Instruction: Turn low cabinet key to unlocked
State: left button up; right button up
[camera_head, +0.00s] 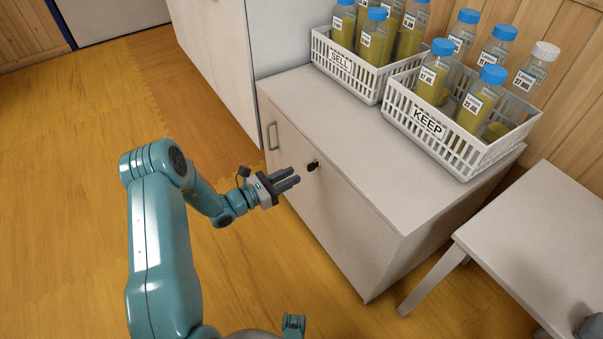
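The low cabinet (345,215) is pale grey, with a door on its front that has a metal handle (272,136) at its left side. A small dark key (312,167) sits in the lock near the top of the cabinet front. Its exact turn angle is too small to tell. My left gripper (291,180) is just left of the key and a little below it in the picture. Its dark fingers point toward the cabinet front, with a narrow gap between them and nothing held. They look apart from the key.
On the cabinet stand a white SELL basket (341,63) and a white KEEP basket (428,123), holding several blue-capped jars and a white-capped one (535,68). A pale table (540,235) stands at the right. The wooden floor (80,200) at left is clear.

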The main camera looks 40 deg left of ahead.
aim_at(308, 169)
pick_arm(q)
jog(key=shift+b+x, duration=0.5)
jog(key=shift+x, duration=1.95)
grip_shut()
jog(key=m+b, duration=0.6)
jog(key=m, duration=0.7)
jog(key=shift+d+m, duration=0.1)
jog(key=shift+m, duration=0.2)
jog(key=m, duration=0.4)
grip_release()
jog(key=shift+s, duration=0.15)
